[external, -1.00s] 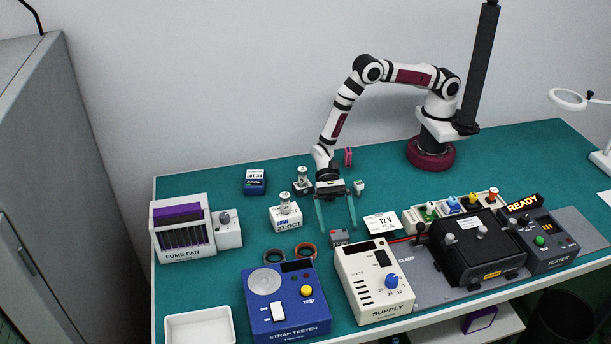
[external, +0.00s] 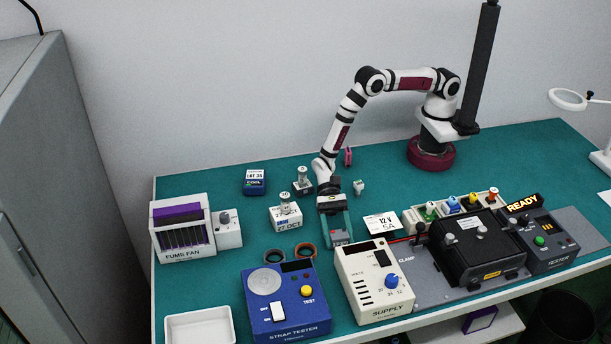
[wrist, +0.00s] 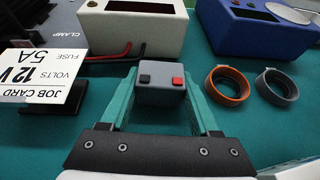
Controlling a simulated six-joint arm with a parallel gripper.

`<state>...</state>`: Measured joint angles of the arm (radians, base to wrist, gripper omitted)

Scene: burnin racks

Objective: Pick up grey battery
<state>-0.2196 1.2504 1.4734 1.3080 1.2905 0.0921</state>
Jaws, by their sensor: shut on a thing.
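The grey battery (wrist: 161,86) is a small grey block with one black and one red terminal on top. It sits between the two teal fingers of my gripper (wrist: 162,100), which are shut on its sides. In the external view the battery (external: 340,237) shows at the tips of my gripper (external: 338,235), just left of the supply box. It is at table level; whether it touches the table I cannot tell.
The cream supply box (external: 374,282) stands close to the battery. An orange ring (wrist: 229,88) and a grey ring (wrist: 276,88) lie beside it. The job card (external: 382,224), black clamp box (external: 476,248) and blue strap tester (external: 284,300) are nearby. A white tray (external: 200,314) stands front left.

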